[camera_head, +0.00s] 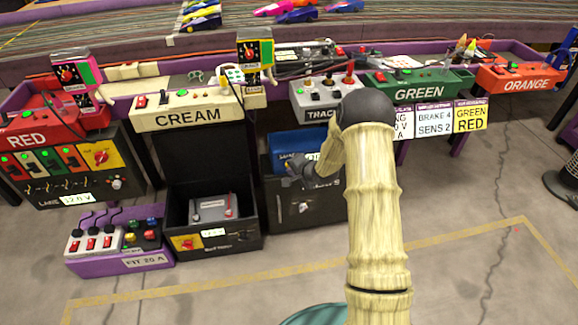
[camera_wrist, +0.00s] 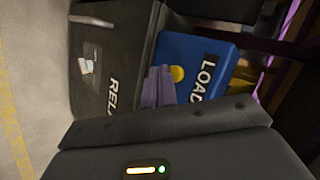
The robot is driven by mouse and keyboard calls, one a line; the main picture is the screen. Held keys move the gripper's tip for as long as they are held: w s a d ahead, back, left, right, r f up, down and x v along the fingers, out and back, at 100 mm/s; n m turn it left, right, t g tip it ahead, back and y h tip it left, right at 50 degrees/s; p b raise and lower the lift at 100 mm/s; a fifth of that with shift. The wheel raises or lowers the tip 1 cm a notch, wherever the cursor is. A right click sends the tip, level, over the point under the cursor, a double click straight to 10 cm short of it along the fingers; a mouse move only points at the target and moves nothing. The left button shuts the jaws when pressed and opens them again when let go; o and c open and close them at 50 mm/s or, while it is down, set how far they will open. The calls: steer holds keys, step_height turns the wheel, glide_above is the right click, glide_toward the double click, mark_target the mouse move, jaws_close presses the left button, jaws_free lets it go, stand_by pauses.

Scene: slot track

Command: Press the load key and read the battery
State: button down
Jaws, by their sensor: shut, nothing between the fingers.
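A blue box marked LOAD (camera_wrist: 198,52) stands beside a black case in the wrist view; it also shows in the head view (camera_head: 283,158), partly behind my gripper. A round yellow key (camera_wrist: 177,74) sits on the blue box. My gripper (camera_wrist: 160,74) is shut and empty, its fingertips just beside the yellow key; I cannot tell whether they touch it. In the head view my gripper (camera_head: 289,169) is in front of the blue box. A grey battery (camera_head: 212,208) sits in an open black case (camera_head: 255,240) with a small white readout whose figures are too small to read.
The black case marked REL (camera_wrist: 105,62) stands close to my gripper. The CREAM console (camera_head: 188,110), RED console (camera_head: 40,128) and GREEN console (camera_head: 418,83) line the track edge. A purple switch tray (camera_head: 150,262) lies on the floor left. Open floor lies in front.

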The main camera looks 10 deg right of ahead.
steer(key=shift+s, duration=0.25)
steer(key=shift+s, duration=2.5)
steer(key=s+d+r+n+g+h+p, duration=0.1)
steer(key=s+r+n+h+p, duration=0.15)
steer(key=s+r, duration=0.35)
steer(key=s+r+n+g+h+p, duration=0.1)
steer(key=s+r+n+g, duration=0.2)
steer(key=r, duration=0.5)
steer(key=s+a+r+n+g+p, duration=0.1)
steer(key=s+r+n, duration=0.3)
steer(key=s, duration=0.5)
steer(key=s+a+r+n+g+p, duration=0.1)
steer(key=s+r+n+p, duration=0.1)
steer(key=s+r, duration=0.5)
steer(key=w+r+p+v, duration=0.1)
steer(key=w+p+v, duration=0.2)
steer(key=p+v, duration=1.4)
steer(key=w+a+p+v, duration=0.1)
steer(key=w+p+v, duration=0.2)
steer(key=p+v, duration=1.5)
steer(key=shift+w+d+r+p, duration=0.3)
steer(key=shift+r+p, duration=0.45)
steer(key=shift+p, duration=0.45)
